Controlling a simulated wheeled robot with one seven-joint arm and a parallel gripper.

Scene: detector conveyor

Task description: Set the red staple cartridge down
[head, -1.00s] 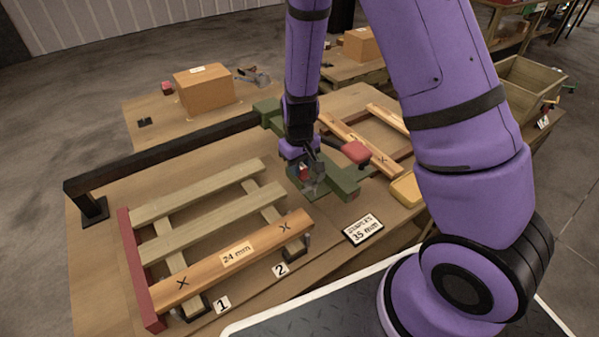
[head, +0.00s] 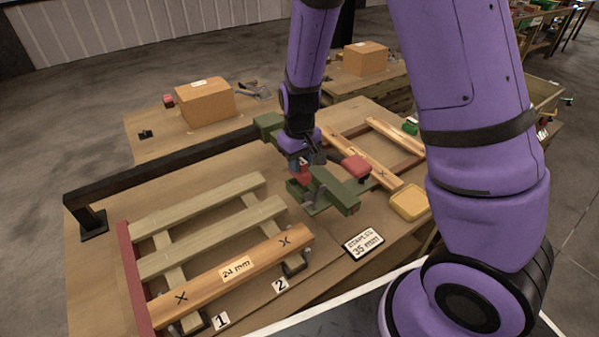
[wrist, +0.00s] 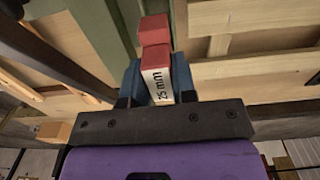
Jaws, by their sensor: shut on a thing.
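The red staple cartridge (wrist: 160,72), with a white "25 mm" label, is between the two blue fingers of my gripper (wrist: 158,88) in the wrist view. My gripper is shut on it. A further red block (wrist: 153,29) shows just beyond; I cannot tell whether it is part of the cartridge. In the head view my gripper (head: 304,164) holds the red cartridge (head: 302,179) close to a green tool (head: 330,190) on the bench. Whether the cartridge touches the tool is unclear.
A "STAPLES 35 mm" card (head: 363,243) and a yellow tray (head: 410,203) lie near the bench's front edge. A red-topped piece (head: 355,167) is right of my gripper. A slatted wooden frame (head: 215,250) fills the left; a cardboard box (head: 205,101) stands behind.

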